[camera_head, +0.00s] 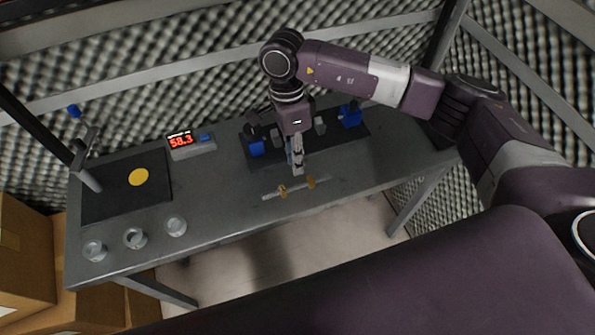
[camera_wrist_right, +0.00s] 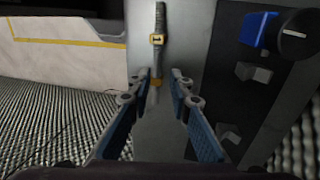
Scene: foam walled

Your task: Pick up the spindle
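The spindle (camera_head: 297,187) is a thin grey rod with two brass-coloured collars, lying near the front edge of the grey table. It also shows in the right wrist view (camera_wrist_right: 159,22), running from the top down between the fingers. My right gripper (camera_head: 297,168) points down just behind the spindle in the head view. In the wrist view the right gripper (camera_wrist_right: 160,73) is open, with its blue-padded fingers apart on either side of the spindle's lower collar and nothing held. Whether the fingers touch the table cannot be told. My left gripper is not in view.
Behind the right gripper a dark panel (camera_head: 355,132) carries blue and grey fixtures. A display (camera_head: 190,145) with red digits stands left of it. A dark mat (camera_head: 105,205) with a yellow disc and several clear round cups (camera_head: 134,238) occupy the table's left. Cardboard boxes (camera_head: 22,250) stand beyond.

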